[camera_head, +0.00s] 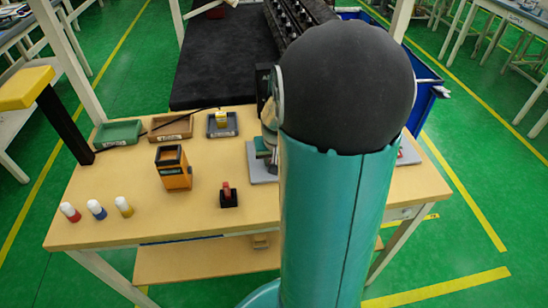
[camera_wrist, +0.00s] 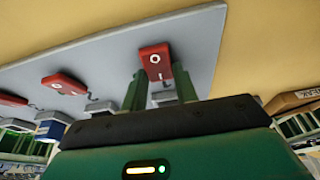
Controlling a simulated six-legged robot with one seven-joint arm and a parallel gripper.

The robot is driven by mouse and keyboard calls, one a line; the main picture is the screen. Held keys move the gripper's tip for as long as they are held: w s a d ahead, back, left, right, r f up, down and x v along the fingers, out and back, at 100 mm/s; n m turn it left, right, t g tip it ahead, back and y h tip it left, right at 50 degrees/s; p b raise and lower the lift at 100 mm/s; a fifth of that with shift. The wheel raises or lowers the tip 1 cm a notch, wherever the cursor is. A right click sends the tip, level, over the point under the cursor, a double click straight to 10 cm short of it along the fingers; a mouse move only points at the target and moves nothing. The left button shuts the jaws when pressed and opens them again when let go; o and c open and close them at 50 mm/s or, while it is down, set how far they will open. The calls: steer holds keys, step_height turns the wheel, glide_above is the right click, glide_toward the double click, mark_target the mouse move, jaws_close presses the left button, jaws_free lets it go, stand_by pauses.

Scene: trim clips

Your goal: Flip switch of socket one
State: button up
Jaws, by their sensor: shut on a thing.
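A grey panel (camera_wrist: 110,55) fills the middle of the wrist view. It bears a row of red switches. The nearest red switch (camera_wrist: 153,58) has a white circle and a line on it. My gripper (camera_wrist: 160,85) has one green finger on each side of this switch and is shut on it. The switch's lower part is partly hidden between the fingers. Two more red switches, one in the middle-left (camera_wrist: 65,84) and one at the left edge (camera_wrist: 10,99), stand clear of my gripper. In the head view my arm hides the gripper and most of the panel (camera_head: 263,172).
The wooden table (camera_head: 140,205) holds an orange device (camera_head: 173,169), a small black-and-red item (camera_head: 228,196), three capped bottles (camera_head: 96,209) and several trays, including a green one (camera_head: 118,132). A dark conveyor (camera_head: 222,60) stands behind.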

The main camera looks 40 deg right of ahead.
steer(key=shift+s+a+t+h, duration=0.1)
steer(key=shift+t+h, duration=0.3)
steer(key=shift+t, duration=0.3)
steer(key=o, duration=1)
steer(key=shift+r, duration=0.1)
steer(key=v, duration=1.3)
steer(key=shift+s+a+r, duration=0.1)
steer(key=shift+r, duration=0.25)
steer(key=shift+a, duration=0.1)
